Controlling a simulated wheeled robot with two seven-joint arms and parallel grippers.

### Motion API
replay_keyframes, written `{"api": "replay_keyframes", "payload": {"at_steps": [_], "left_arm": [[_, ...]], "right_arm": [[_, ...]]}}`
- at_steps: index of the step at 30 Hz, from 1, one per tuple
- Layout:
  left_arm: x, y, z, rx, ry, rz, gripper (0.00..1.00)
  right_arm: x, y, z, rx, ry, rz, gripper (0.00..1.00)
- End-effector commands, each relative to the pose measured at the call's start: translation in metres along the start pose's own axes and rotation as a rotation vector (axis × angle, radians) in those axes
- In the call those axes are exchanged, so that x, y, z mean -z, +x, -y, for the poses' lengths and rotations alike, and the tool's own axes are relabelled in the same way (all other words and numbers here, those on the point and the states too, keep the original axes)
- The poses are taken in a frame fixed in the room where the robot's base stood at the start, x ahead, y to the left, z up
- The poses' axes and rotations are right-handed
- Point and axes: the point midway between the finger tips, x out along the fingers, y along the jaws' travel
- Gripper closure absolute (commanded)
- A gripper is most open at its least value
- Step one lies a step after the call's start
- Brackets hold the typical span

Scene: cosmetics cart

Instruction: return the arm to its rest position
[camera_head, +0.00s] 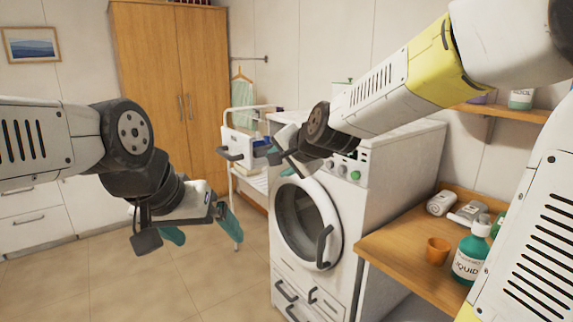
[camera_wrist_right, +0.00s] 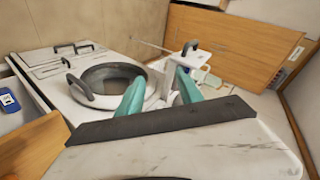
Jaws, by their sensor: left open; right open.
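My left gripper (camera_head: 202,232) hangs over open floor in the left half of the head view. Its two teal fingers are spread and nothing is between them. My right gripper (camera_head: 280,158) is in front of the upper part of the white washing machine (camera_head: 390,150), partly hidden by its own wrist. In the right wrist view my right gripper (camera_wrist_right: 161,92) shows two teal fingers standing apart, with nothing held between them. The machine's round door (camera_wrist_right: 110,82) shows there beyond the left finger.
A white cart (camera_head: 240,140) stands left of the machine. A wooden wardrobe (camera_head: 172,80) is behind. At right, a wooden counter (camera_head: 400,245) bears an orange cup (camera_head: 437,250), a teal bottle (camera_head: 472,255) and lying bottles. A wall shelf (camera_head: 500,111) is above. The floor at left is clear.

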Motion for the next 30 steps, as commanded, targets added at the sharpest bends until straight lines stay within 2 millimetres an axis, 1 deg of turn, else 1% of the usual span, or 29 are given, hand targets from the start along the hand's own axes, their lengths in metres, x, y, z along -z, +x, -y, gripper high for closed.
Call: {"api": "replay_keyframes", "payload": {"at_steps": [1,2,3,5,6,9,12,15,18,30], "left_arm": [[0.000,0.000,0.000,0.000,0.000,0.000,0.07],[0.000,0.000,0.000,0.000,0.000,0.000,0.07],[0.000,0.000,0.000,0.000,0.000,0.000,0.07],[0.000,0.000,0.000,0.000,0.000,0.000,0.07],[0.000,0.000,0.000,0.000,0.000,0.000,0.07],[0.000,0.000,0.000,0.000,0.000,0.000,0.07],[0.000,0.000,0.000,0.000,0.000,0.000,0.07],[0.000,0.000,0.000,0.000,0.000,0.000,0.07],[0.000,0.000,0.000,0.000,0.000,0.000,0.07],[0.000,0.000,0.000,0.000,0.000,0.000,0.07]], "right_arm": [[0.003,-0.029,-0.016,-0.037,-0.089,0.008,0.57],[0.002,-0.043,-0.028,-0.065,-0.147,0.021,0.57],[0.000,-0.063,-0.043,-0.100,-0.219,0.039,0.57],[-0.005,-0.092,-0.068,-0.154,-0.323,0.073,0.57],[-0.009,-0.110,-0.085,-0.188,-0.387,0.097,0.57],[-0.021,-0.151,-0.123,-0.260,-0.523,0.161,0.57],[-0.034,-0.181,-0.153,-0.311,-0.620,0.219,0.57],[-0.043,-0.200,-0.172,-0.341,-0.679,0.261,0.57],[-0.048,-0.208,-0.181,-0.355,-0.707,0.284,0.57],[-0.049,-0.209,-0.182,-0.357,-0.712,0.289,0.57]]}}
